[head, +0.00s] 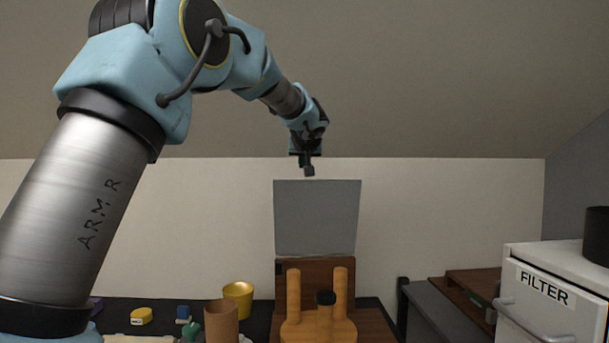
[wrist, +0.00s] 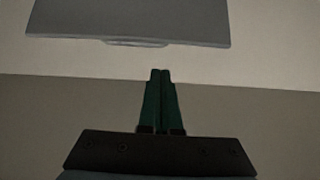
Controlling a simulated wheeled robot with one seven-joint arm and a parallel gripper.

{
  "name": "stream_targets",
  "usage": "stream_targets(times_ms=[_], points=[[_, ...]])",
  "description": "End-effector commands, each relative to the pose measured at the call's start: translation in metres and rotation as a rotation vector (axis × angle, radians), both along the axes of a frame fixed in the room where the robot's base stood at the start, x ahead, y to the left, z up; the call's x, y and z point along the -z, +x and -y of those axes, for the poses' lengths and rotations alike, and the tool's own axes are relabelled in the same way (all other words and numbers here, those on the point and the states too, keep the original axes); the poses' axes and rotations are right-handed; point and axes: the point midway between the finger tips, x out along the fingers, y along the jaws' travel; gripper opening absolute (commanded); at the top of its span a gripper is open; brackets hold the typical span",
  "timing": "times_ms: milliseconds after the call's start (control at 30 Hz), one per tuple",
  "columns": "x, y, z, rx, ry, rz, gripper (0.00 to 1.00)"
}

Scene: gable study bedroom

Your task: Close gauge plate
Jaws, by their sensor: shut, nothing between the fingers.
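The gauge plate appears to be the flat grey panel (head: 317,217) standing upright above a brown wooden part (head: 315,271) in the head view. Its edge with a small lip also shows at the top of the wrist view (wrist: 130,22). My gripper (head: 308,171) hangs just above the panel's top edge in the head view. In the wrist view its green fingers (wrist: 161,76) are together and empty, with a visible gap between them and the panel. The panel's lower joint is not clear.
An orange wooden stand with two posts (head: 292,295) is in front of the panel. A yellow cup (head: 238,298), a brown cup (head: 221,321) and small items sit on the dark table at left. A white FILTER cabinet (head: 550,292) stands at right. Air around my gripper is clear.

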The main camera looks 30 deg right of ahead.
Motion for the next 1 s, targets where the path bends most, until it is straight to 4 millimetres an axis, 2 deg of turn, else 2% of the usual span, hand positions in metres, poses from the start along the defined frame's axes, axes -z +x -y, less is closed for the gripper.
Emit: stream_targets(times_ms=[33,100,267,600,800,1000], points=[[-0.009,-0.004,0.011,0.009,-0.015,0.016,0.0],[-0.016,-0.005,0.018,0.014,-0.028,0.028,0.0],[-0.014,0.005,0.025,0.014,-0.031,0.03,0.0],[0.007,0.056,0.047,0.013,-0.03,0.029,0.0],[0.019,0.079,0.059,0.014,-0.031,0.028,0.0],[0.032,0.06,0.05,0.016,-0.03,0.03,0.0]])
